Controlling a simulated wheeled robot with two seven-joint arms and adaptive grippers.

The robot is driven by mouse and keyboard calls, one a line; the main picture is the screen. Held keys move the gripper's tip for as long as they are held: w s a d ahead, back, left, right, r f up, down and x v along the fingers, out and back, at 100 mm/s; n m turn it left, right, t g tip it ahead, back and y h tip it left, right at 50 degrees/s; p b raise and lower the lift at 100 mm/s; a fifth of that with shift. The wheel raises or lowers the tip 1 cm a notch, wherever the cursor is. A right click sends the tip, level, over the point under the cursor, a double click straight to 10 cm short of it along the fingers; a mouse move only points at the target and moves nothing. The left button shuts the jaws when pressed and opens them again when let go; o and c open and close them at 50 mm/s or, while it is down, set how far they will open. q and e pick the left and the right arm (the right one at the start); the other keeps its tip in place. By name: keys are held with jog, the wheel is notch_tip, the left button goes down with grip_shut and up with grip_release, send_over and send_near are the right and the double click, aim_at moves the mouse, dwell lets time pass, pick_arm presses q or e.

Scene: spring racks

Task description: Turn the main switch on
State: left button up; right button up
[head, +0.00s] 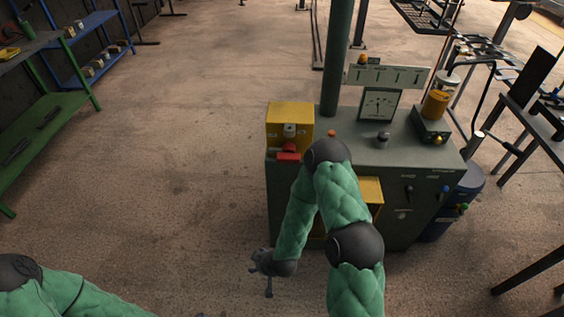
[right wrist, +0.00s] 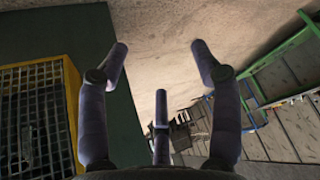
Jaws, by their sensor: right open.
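The yellow box (head: 291,115) stands on the front left corner of a green-grey machine cabinet (head: 420,180) in the head view. A red switch handle (head: 289,152) is on its front; I cannot tell its position. My right gripper (head: 260,270) hangs low to the left of the cabinet's front, below the box and apart from it. In the right wrist view its fingers (right wrist: 160,75) are spread, with nothing between them. The yellow box is not clearly seen there. My left arm shows at the bottom left of the head view; its gripper is out of frame.
A yellow-framed grille (right wrist: 40,75) is close on the left in the right wrist view. Green and blue shelves (head: 45,130) are at the far left. The floor between is clear.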

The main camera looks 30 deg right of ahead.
jog(key=w+d+r+n+t+h+p, duration=0.1)
jog(key=w+d+r+n+t+h, duration=0.1)
jog(key=w+d+r+n+t, duration=0.3)
jog(key=n+t+h+p, duration=0.4)
jog(key=n+h, duration=0.1)
jog(key=h, duration=0.4)
send_near(288, 161)
jog(key=shift+t, duration=0.3)
jog(key=b+x, duration=0.2)
jog(key=x, duration=0.8)
jog(key=shift+d+f, duration=0.15)
grip_shut()
